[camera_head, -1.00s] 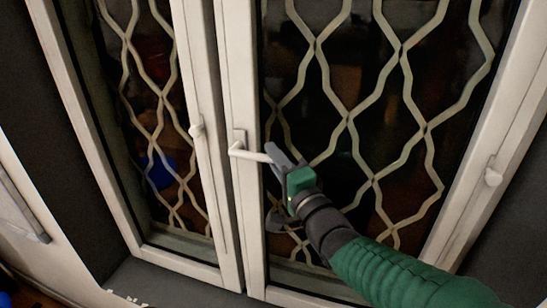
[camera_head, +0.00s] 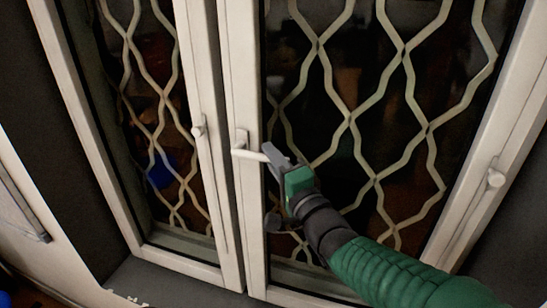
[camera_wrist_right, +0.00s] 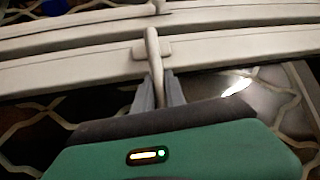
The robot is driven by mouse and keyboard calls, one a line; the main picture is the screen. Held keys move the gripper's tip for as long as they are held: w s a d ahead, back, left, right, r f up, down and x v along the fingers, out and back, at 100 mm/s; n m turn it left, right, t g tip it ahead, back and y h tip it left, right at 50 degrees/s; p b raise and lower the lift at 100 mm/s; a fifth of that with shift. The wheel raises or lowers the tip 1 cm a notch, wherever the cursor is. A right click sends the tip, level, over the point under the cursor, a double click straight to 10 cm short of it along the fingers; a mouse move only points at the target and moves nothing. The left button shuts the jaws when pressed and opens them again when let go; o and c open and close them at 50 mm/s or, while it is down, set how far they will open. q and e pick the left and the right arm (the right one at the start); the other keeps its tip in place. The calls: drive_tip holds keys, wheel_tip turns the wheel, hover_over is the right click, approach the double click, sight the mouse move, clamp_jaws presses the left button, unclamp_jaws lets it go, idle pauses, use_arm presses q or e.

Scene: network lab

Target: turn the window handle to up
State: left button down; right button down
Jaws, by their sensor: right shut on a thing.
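The white window handle (camera_head: 249,154) is on the frame of the right window panel in the head view. Its lever points to the right, roughly level. My right gripper (camera_head: 273,156) is shut on the lever's free end. In the right wrist view the handle (camera_wrist_right: 152,45) runs from its mount down between the two grey fingers of my right gripper (camera_wrist_right: 158,88). The part of the lever between the fingers is partly hidden. My left gripper is not in view.
The right pane (camera_head: 345,120) and left pane (camera_head: 150,110) have wavy pale bars behind them. Small white knobs stick out at the middle post (camera_head: 199,130) and the right frame (camera_head: 495,178). A dark sill (camera_head: 165,285) runs below.

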drive_tip(key=shift+s+a+f, duration=0.1)
drive_tip(key=shift+s+a, duration=0.05)
drive_tip(key=shift+a, duration=0.25)
